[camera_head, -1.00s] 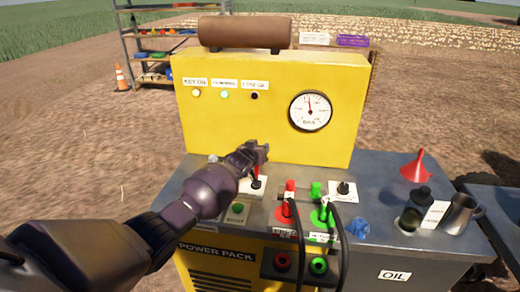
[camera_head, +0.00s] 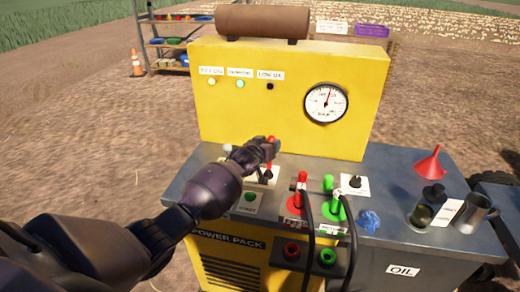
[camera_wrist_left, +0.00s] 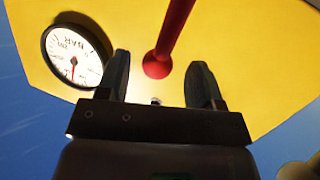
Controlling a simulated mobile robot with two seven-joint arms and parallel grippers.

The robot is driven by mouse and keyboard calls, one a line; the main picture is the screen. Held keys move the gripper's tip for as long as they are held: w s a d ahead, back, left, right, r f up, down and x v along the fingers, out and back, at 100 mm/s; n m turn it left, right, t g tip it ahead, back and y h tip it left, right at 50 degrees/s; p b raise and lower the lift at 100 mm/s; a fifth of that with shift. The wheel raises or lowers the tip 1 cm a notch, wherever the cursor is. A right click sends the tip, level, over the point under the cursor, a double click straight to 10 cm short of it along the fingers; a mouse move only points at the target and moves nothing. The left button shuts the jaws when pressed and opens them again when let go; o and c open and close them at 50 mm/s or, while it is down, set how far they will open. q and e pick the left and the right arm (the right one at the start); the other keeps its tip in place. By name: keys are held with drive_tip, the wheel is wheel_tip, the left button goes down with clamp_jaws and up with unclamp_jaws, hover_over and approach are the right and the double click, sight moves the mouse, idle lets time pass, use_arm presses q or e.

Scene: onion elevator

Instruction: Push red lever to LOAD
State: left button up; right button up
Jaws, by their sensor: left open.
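The red lever (camera_head: 270,139) stands on the power pack's top panel, with a dark base on a white plate. Its red tip shows just above my left gripper (camera_head: 267,150), which hides part of it in the head view. In the left wrist view the red lever (camera_wrist_left: 174,35) shows as a red rod with a round knob. The knob lies between the two fingertips of my open left gripper (camera_wrist_left: 158,80). I cannot tell whether the fingers touch it. The LOAD marking cannot be read. My right gripper is not in view.
The yellow panel (camera_head: 230,120) with a round gauge (camera_head: 326,103) rises behind the lever. Right of it stand a red coupling (camera_head: 301,188) and a green coupling (camera_head: 338,207) with black hoses. A green button (camera_head: 250,197) is in front. A red funnel (camera_head: 431,161) stands at right.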

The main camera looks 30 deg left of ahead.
use_arm(q)
drive_tip(key=v, duration=0.6)
drive_tip(key=shift+p, duration=0.35)
drive_tip(key=shift+s, duration=0.15)
drive_tip(key=s+d+r+m+t+h, duration=0.1)
drive_tip(key=s+d+r+m, duration=0.2)
drive_tip(key=s+d+m, duration=0.15)
drive_tip(key=s+f+g, duration=0.1)
drive_tip(key=s+f, duration=0.5)
drive_tip(key=s, duration=0.5)
drive_tip(key=s+f+n+g+y, duration=0.1)
drive_tip(key=s+f+g, duration=0.1)
drive_tip(key=s+f, duration=0.4)
drive_tip(key=s+f+g, duration=0.1)
drive_tip(key=s+f, duration=0.5)
drive_tip(key=s, duration=1)
drive_tip(key=shift+d+n+g, duration=0.25)
drive_tip(key=shift+n+g, duration=0.05)
drive_tip(key=shift+n, duration=0.05)
